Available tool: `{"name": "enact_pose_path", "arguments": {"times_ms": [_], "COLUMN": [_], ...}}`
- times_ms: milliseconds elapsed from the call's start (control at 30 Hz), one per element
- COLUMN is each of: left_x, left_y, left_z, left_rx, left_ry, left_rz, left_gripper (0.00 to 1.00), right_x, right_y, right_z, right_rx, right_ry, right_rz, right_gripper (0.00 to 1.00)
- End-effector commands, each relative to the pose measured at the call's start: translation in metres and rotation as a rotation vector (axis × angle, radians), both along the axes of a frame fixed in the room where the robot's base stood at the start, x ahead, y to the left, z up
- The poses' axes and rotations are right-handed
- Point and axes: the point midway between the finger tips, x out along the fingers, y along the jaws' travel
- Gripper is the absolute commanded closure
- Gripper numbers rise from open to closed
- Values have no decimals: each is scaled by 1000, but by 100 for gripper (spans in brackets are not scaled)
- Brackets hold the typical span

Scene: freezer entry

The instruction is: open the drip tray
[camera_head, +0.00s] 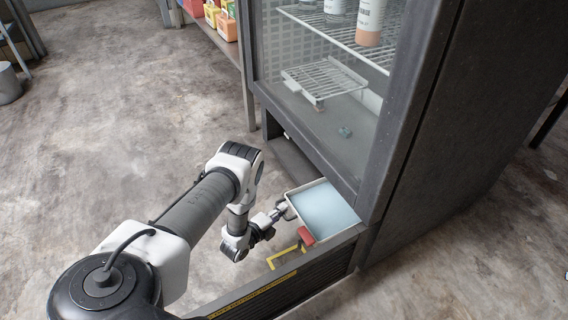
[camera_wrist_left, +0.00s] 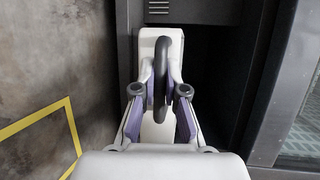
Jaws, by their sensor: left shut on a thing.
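The drip tray (camera_head: 293,190) is a shallow pale tray holding light blue liquid, at the low opening in the cabinet's base. My left gripper (camera_head: 280,211) reaches its near left end from the left. In the left wrist view, my left gripper (camera_wrist_left: 158,95) is shut on the tray's dark curved handle (camera_wrist_left: 161,65), with a finger on each side. The tray's pale front (camera_wrist_left: 174,45) shows behind the handle. The far end of the tray is hidden by the cabinet in the head view. My right gripper is not in view.
The glass-fronted cabinet (camera_head: 440,140) stands over the tray. A dark low panel with a yellow label (camera_head: 250,296) extends from its base toward the front left. A red piece (camera_head: 306,236) is beside the tray. Yellow floor marking (camera_head: 284,256) lies near.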

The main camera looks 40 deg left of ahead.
Motion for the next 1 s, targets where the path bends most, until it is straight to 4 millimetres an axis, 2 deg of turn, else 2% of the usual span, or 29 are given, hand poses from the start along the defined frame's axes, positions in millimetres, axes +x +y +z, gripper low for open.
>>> {"name": "enact_pose_path", "arguments": {"times_ms": [167,200,233,267,567,667,767,1000], "left_x": [0,0,0,0,-1,-9,-27,-88], "left_y": [0,0,0,0,0,0,0,0], "left_z": [-1,-1,-1,-1,0,1,4,15], "left_rx": [0,0,0,0,0,-1,-2,-3], "left_ry": [1,1,1,1,1,3,5,5], "left_rz": [0,0,0,0,0,0,3,3], "left_gripper": [100,79,68,63,63,63,63,63], "right_x": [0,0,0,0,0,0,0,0], "right_y": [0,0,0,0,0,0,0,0], "right_z": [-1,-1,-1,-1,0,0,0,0], "right_rx": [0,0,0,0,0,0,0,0], "right_ry": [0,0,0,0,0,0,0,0], "right_rz": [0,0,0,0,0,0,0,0], "right_gripper": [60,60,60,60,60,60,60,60]}}
